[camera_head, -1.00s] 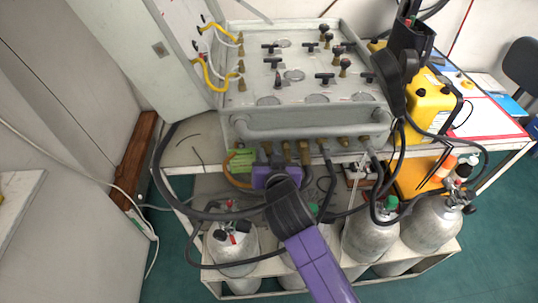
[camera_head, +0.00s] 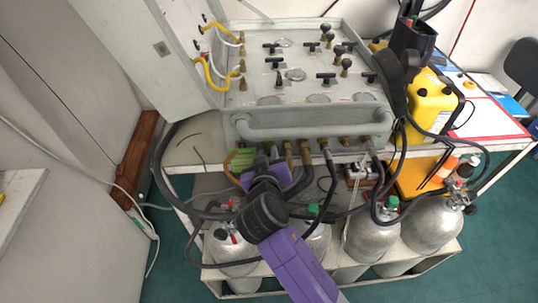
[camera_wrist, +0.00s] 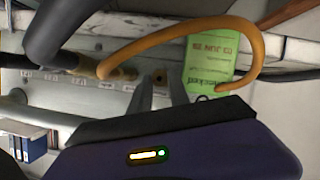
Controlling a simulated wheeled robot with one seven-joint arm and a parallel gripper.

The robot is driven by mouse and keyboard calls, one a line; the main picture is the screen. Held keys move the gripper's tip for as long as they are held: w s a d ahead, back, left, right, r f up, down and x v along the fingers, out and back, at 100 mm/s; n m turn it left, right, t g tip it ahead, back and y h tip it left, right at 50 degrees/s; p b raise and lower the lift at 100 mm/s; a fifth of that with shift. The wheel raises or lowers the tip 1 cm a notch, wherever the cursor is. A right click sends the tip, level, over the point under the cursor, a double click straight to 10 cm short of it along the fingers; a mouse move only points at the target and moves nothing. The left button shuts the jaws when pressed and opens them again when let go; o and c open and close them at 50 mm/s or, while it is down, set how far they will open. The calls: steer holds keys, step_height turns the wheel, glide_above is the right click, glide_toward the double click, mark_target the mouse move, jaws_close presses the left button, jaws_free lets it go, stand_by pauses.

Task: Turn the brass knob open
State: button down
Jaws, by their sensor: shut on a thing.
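My gripper (camera_wrist: 160,90) is in front of the underside of the air panel (camera_head: 310,123). In the wrist view its two dark fingers stand on either side of a small brass knob (camera_wrist: 159,76) and are shut on it. The fingers cover part of the knob. In the head view my gripper (camera_head: 268,160) is at the panel's lower front edge, left of several brass fittings (camera_head: 305,153). There the gripper hides the knob.
A green tag (camera_wrist: 210,65) and an orange hose (camera_wrist: 180,32) are close to the fingers. Thick black hoses (camera_head: 325,180) hang around my arm. Grey gas cylinders (camera_head: 370,236) stand below. The valve-topped panel sits on a white bench (camera_head: 195,150).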

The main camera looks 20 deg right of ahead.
steer(key=n+h+b, duration=0.1)
steer(key=n, duration=0.1)
steer(key=n+h+b, duration=0.1)
steer(key=n+h, duration=0.1)
steer(key=n, duration=0.1)
steer(key=n+h+b, duration=0.1)
steer(key=n+h, duration=0.1)
steer(key=n, duration=0.1)
steer(key=shift+w+a+f, duration=0.1)
steer(key=shift+a+f, duration=0.25)
steer(key=shift+f, duration=0.05)
steer(key=shift+n+t, duration=0.3)
steer(key=shift+n, duration=0.1)
steer(key=c, duration=1.5)
jaws_free()
steer(key=b+v, duration=0.1)
steer(key=v, duration=0.6)
steer(key=shift+s+a, duration=0.25)
